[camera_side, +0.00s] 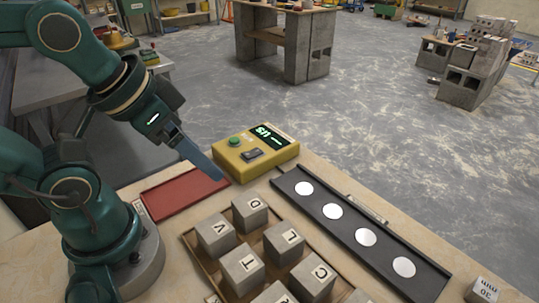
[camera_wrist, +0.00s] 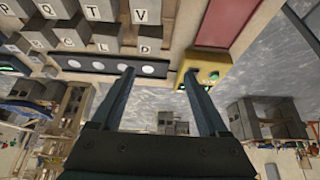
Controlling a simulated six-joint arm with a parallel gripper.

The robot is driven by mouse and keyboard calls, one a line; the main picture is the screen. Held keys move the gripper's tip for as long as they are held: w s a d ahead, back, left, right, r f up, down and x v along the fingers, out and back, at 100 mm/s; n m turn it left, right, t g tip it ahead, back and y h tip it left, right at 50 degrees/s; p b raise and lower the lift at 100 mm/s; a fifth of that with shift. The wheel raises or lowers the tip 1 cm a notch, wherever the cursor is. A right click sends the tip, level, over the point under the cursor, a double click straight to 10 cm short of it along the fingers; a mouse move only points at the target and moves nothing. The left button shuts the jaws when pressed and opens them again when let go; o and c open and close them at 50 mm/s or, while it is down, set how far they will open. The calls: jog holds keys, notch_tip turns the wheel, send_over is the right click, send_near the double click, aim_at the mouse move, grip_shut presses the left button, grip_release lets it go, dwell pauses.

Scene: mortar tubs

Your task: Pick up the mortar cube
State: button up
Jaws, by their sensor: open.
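Several grey mortar cubes with black letters on top stand in a brown tray (camera_side: 190,244) in the side view. The cube marked D (camera_side: 249,210) is at its far corner, with V (camera_side: 215,235), L (camera_side: 283,241), T (camera_side: 241,267) and C (camera_side: 312,279) nearer. In the wrist view D (camera_wrist: 147,50) and V (camera_wrist: 148,14) show at the top, with others to their left. My gripper (camera_side: 216,174) is open and empty, above and apart from the cubes, near the yellow box. In the wrist view, both fingers of my gripper (camera_wrist: 159,72) are spread with nothing between them.
A yellow box (camera_side: 282,156) with a green button and lit display stands behind the tray. A black strip (camera_side: 350,234) with several white discs lies right of the cubes. A red tray (camera_side: 180,194) lies left. A small marked block (camera_side: 483,291) sits at lower right.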

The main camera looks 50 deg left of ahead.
jog(key=w, duration=0.2)
jog(key=m+g, duration=0.1)
jog(key=g, duration=0.4)
send_near(247, 204)
jog(key=f, duration=0.2)
jog(key=w+f, duration=0.1)
jog(key=f, duration=0.2)
jog(key=shift+f, duration=0.2)
jog(key=shift+s+f+g, duration=0.25)
jog(key=shift+f+g, duration=0.05)
jog(key=shift+f, duration=2.75)
grip_shut()
